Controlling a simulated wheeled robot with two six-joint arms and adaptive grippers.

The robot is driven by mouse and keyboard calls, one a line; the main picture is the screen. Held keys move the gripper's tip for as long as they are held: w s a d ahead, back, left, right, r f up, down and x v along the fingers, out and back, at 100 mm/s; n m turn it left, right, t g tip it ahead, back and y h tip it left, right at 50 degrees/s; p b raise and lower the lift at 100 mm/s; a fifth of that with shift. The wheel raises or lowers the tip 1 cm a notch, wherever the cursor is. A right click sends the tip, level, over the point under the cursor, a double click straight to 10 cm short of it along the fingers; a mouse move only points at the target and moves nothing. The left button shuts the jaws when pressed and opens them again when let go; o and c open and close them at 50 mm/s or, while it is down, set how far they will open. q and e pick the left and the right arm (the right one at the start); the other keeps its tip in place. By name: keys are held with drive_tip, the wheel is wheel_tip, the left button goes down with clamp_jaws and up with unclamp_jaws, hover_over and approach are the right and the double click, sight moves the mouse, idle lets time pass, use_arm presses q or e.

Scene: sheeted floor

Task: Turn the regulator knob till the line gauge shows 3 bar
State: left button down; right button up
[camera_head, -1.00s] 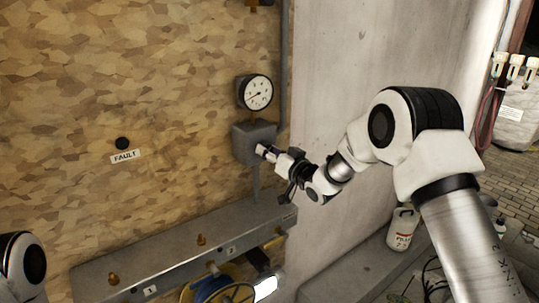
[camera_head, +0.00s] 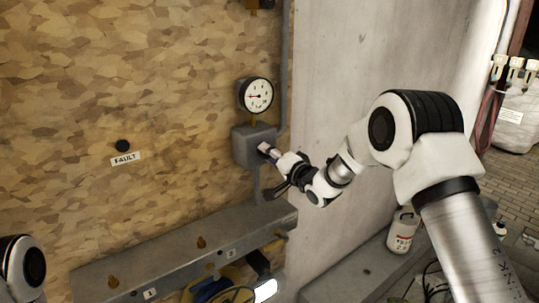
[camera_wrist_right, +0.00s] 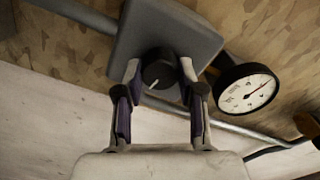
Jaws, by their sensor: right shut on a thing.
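The regulator is a grey box (camera_head: 254,146) on the chipboard wall; it also fills the upper middle of the right wrist view (camera_wrist_right: 185,28). Its black knob (camera_wrist_right: 158,70) has a white line and sits between my right fingertips (camera_wrist_right: 160,76). The right gripper (camera_head: 267,150) is shut on the knob, which it hides in the head view. The white round line gauge (camera_head: 257,96) is above the box; its needle points about left in the head view. The gauge also shows in the right wrist view (camera_wrist_right: 246,92). Its numbers are too small to read. My left gripper is out of view.
A grey ledge (camera_head: 185,252) with brass fittings runs below the regulator. A pipe (camera_head: 284,60) runs down beside the gauge. A FAULT label (camera_head: 125,158) and black button (camera_head: 123,146) are left on the wall. A white bottle (camera_head: 402,231) stands lower right.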

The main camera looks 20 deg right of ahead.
drive_tip(key=shift+r, duration=0.15)
idle(0.3)
drive_tip(key=o, duration=1.1)
drive_tip(key=shift+d, duration=0.1)
drive_tip(key=shift+o, duration=0.2)
drive_tip(key=v, duration=1.2)
drive_tip(key=shift+w, duration=0.1)
